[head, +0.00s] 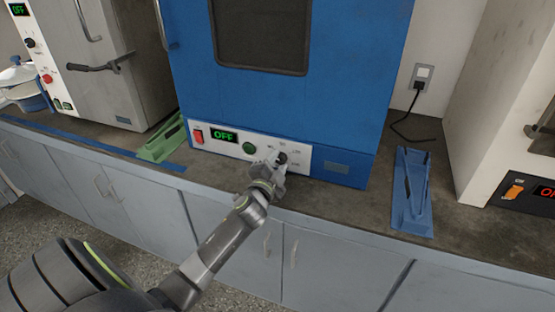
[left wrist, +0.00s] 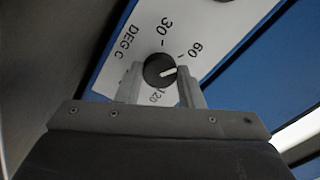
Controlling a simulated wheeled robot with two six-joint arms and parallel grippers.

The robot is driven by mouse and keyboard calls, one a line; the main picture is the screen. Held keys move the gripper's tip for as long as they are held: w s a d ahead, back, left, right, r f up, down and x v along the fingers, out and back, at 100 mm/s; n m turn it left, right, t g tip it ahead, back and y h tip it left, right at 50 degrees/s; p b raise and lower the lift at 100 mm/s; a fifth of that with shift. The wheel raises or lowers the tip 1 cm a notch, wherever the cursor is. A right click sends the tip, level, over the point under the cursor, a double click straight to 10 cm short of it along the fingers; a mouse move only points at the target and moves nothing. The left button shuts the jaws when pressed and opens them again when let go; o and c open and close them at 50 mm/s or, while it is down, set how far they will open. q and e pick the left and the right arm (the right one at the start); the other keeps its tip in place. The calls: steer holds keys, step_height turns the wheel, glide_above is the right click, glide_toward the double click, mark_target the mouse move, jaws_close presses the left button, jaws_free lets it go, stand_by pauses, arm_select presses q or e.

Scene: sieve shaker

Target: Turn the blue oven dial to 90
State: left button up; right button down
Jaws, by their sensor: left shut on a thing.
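The blue oven (head: 300,110) stands on the bench, with a white control panel (head: 205,137) along its lower front. Its black dial (head: 283,157) is at the right part of the panel. My left gripper (head: 275,162) is at the panel, shut on the dial. In the left wrist view the dial (left wrist: 158,70) sits between the two fingers of my left gripper (left wrist: 160,85). Its white pointer (left wrist: 170,71) points right, a little past the 60 mark (left wrist: 195,50). The 30 and 120 labels show; the 90 label is hidden, seemingly by the right finger. My right gripper is not in view.
The panel also has a red switch (head: 198,137), a green display reading OFF (head: 224,136) and a green button (head: 249,148). A green stand (head: 163,143) is left of the oven, a blue stand (head: 412,205) right of it. Grey and white machines stand farther out.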

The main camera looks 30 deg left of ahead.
arm_select(q)
steer(key=m+p, duration=0.2)
steer(key=m, duration=0.4)
steer(key=shift+m+p, duration=0.3)
steer(key=m+p, duration=0.1)
steer(key=m, duration=0.4)
steer(key=shift+p, duration=0.3)
steer(key=shift+f+m, duration=0.1)
steer(key=shift+m, duration=0.2)
steer(key=o, duration=1)
steer(key=shift+c, duration=0.2)
steer(key=v, duration=1.7)
steer(key=shift+s+b, duration=0.25)
steer(key=shift+b, duration=0.1)
